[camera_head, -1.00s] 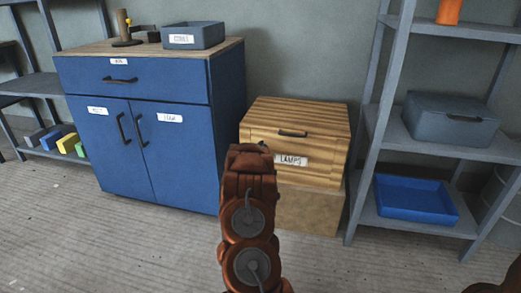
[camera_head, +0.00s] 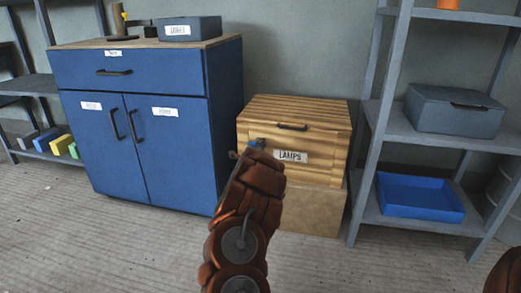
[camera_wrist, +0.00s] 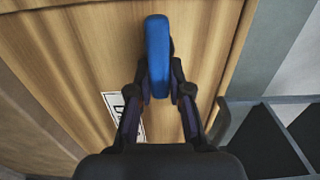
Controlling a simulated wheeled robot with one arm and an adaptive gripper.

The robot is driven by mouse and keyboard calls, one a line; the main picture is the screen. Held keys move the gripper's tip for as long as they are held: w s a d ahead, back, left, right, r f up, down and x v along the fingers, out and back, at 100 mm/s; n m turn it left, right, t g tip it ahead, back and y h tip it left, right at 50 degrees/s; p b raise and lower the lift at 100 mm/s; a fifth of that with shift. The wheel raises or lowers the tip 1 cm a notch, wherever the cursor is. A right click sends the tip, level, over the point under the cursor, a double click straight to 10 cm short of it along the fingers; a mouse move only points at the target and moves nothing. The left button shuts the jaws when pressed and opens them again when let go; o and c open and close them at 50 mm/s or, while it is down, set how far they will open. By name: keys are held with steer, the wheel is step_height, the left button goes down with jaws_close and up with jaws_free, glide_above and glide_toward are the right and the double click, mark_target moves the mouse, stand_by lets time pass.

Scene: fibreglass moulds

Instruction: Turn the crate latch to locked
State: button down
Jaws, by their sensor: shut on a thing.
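The wooden crate (camera_head: 325,150) with a LAMPS label (camera_head: 290,156) sits on a plain tan box. Its blue latch (camera_head: 257,143) shows as a small patch on the front, left of the label, partly hidden by my arm. In the wrist view the latch (camera_wrist: 158,50) is a long blue bar with rounded ends, upright in the picture. My gripper (camera_wrist: 159,88) has its two dark fingers closed on the bar from both sides, in front of the crate's boards. Any lock marking is hidden or too small to read.
A blue cabinet (camera_head: 160,150) stands left of the crate. A grey shelf unit stands close on the right, with a grey lidded box (camera_head: 452,110) and a blue tray (camera_head: 418,198). The floor in front is clear.

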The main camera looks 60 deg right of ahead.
steer(key=shift+s+d+r+m, duration=0.15)
steer(key=shift+s+d+r, duration=0.1)
steer(key=shift+r, duration=0.15)
steer(key=shift+s+d+r+m, duration=0.15)
steer(key=shift+d+r, duration=0.05)
steer(key=shift+r, duration=0.2)
steer(key=c, duration=1.3)
jaws_free()
steer(key=shift+d+f, duration=0.1)
steer(key=shift+f, duration=0.1)
steer(key=shift+o, duration=1)
steer(key=shift+w+f, duration=0.1)
steer(key=shift+f, duration=0.05)
steer(key=shift+w+a+f, duration=0.2)
steer(key=shift+w+a, duration=0.05)
steer(key=shift+a, duration=0.05)
steer(key=shift+f, duration=0.15)
steer(key=shift+a, duration=0.15)
steer(key=shift+v, duration=5.9)
